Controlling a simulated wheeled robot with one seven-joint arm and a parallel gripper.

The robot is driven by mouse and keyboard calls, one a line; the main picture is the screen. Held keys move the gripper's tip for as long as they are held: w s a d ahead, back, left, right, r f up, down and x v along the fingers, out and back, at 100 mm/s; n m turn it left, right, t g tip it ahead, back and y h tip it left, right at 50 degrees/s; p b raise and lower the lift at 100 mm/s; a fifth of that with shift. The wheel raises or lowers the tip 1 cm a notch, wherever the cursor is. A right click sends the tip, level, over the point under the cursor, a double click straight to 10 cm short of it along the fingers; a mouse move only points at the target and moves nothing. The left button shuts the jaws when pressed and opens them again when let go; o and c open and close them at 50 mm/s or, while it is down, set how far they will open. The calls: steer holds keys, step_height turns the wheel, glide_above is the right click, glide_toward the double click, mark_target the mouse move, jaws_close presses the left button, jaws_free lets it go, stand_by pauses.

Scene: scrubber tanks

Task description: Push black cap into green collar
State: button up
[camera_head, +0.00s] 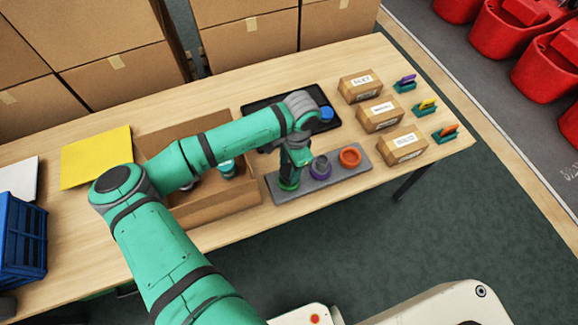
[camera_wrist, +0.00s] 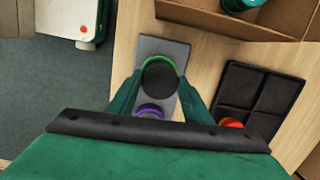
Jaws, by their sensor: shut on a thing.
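The black cap (camera_wrist: 160,80) is a dark disc between my fingers in the wrist view. My gripper (camera_wrist: 160,88) is shut on it, one finger on each side. The green collar (camera_wrist: 157,60) shows as a green arc along the cap's far edge, with the rest behind the cap. In the head view my gripper (camera_head: 292,172) points down over the green collar (camera_head: 288,185), at the left end of a grey plate (camera_head: 268,183). There the cap is hidden. I cannot tell whether the cap is in the collar or just above it.
A purple collar (camera_head: 320,168) and an orange collar (camera_head: 350,157) stand on the same plate. An open cardboard box (camera_head: 215,212) is close on the left. Behind is a black tray (camera_head: 257,104) with a blue piece (camera_head: 327,113). Small cartons (camera_head: 380,113) stand right.

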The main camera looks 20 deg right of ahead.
steer(key=shift+f, duration=1.8)
steer(key=shift+c, duration=0.4)
stand_by(1.5)
steer(key=o, duration=2)
steer(key=shift+r, duration=0.1)
steer(key=shift+w+d+r, duration=0.1)
steer(key=shift+r, duration=0.6)
steer(key=shift+a+r, duration=0.3)
steer(key=shift+r, duration=0.2)
steer(key=shift+d+r, duration=0.35)
steer(key=shift+r, duration=0.35)
steer(key=shift+a+r, duration=0.15)
steer(key=shift+r, duration=1.4)
